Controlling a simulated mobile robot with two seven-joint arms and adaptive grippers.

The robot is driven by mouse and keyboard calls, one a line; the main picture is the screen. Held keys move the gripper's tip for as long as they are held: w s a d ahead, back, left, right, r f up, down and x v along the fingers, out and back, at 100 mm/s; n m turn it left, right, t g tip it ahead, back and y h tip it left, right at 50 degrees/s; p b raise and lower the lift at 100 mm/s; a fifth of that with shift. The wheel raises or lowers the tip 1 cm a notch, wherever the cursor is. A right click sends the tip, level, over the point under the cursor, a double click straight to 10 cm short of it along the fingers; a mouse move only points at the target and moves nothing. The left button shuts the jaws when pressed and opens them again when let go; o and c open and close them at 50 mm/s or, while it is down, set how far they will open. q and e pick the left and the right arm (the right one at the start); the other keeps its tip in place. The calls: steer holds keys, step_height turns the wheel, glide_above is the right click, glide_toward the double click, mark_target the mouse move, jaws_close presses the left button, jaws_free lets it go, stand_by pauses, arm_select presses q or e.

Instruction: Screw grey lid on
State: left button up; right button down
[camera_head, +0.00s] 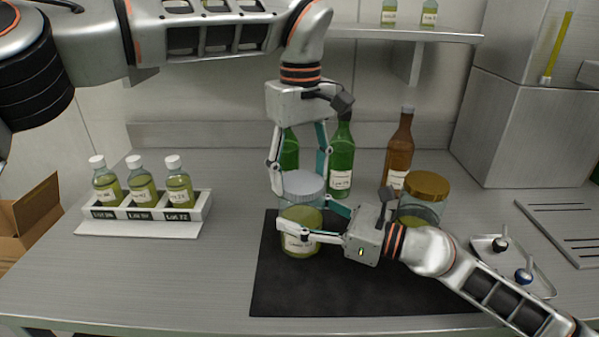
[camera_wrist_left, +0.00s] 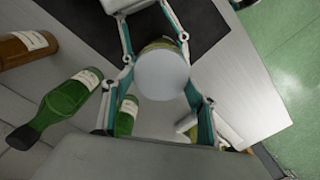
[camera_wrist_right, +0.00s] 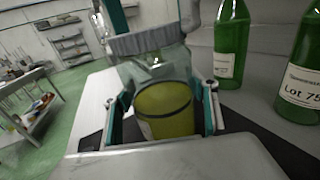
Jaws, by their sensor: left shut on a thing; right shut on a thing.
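A glass jar of yellow-green oil (camera_head: 300,243) stands upright at the left part of the black mat (camera_head: 275,290). The grey lid (camera_head: 302,184) sits at the jar's mouth; whether its thread is engaged cannot be told. My left gripper (camera_head: 300,180) points down from above and is shut on the grey lid, which also shows from above in the left wrist view (camera_wrist_left: 163,76). My right gripper (camera_head: 300,236) comes in from the right and is shut around the jar's body. The right wrist view shows the jar (camera_wrist_right: 165,108) between its fingers, with the lid (camera_wrist_right: 148,39) on top.
Green bottles (camera_head: 341,160) and a brown bottle (camera_head: 399,150) stand behind. A rack of small bottles (camera_head: 145,213) is at left, a small tray (camera_head: 515,275) at right. The front left counter is clear.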

arm_select(q)
steer(key=o, duration=0.9)
steer(key=shift+r, duration=0.1)
steer(key=shift+r, duration=2.15)
steer(key=shift+c, duration=0.2)
